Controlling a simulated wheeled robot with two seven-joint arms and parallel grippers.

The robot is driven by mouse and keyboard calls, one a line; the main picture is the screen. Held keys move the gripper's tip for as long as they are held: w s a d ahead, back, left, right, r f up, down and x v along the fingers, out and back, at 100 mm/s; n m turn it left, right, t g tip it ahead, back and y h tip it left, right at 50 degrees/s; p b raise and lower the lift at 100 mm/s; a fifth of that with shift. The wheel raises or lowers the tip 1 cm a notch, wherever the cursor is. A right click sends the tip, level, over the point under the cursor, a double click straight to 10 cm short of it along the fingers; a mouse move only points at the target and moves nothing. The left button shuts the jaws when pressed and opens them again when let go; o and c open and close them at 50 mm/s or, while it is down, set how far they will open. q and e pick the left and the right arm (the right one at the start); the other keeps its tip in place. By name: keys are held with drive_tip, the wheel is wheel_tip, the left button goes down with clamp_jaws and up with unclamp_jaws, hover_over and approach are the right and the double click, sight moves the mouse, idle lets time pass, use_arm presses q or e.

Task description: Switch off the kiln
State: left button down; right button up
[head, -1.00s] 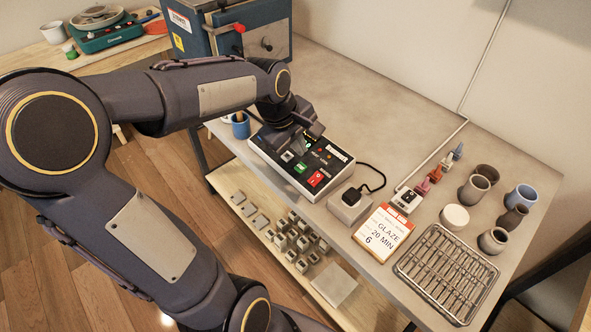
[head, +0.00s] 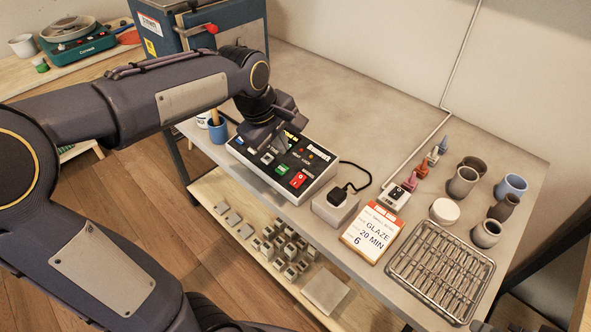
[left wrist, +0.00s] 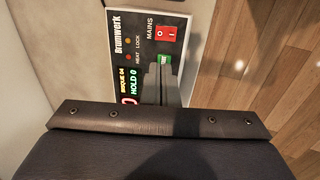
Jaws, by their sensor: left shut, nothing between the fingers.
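The kiln (head: 240,30) is a blue box at the back left with a red knob. Its black control box (head: 318,177) lies on the grey table in front of it. On it are a green button (head: 282,169) and a red mains switch (head: 298,180); the switch also shows in the left wrist view (left wrist: 167,34). There the display (left wrist: 129,86) reads BISQUE 04, HOLD 0. My left gripper (left wrist: 158,72) is shut and empty over the panel. Its fingers partly cover the green button (left wrist: 164,59); I cannot tell if they touch. My right gripper is not in view.
A grey block (head: 335,207) with a black plug and cable stands right of the control box. A GLAZE 20 MIN card (head: 372,232), wire rack (head: 440,272) and several pots lie further right. A blue cup (head: 218,131) stands left. The table behind is clear.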

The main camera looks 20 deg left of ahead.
sight(299, 177)
use_arm(q)
drive_tip(key=x, duration=1.3)
drive_tip(key=shift+f, duration=0.1)
drive_tip(key=shift+w+f, duration=0.2)
drive_tip(key=shift+f, duration=0.15)
drive_tip(key=shift+s+r, duration=0.15)
drive_tip(key=shift+s, duration=0.1)
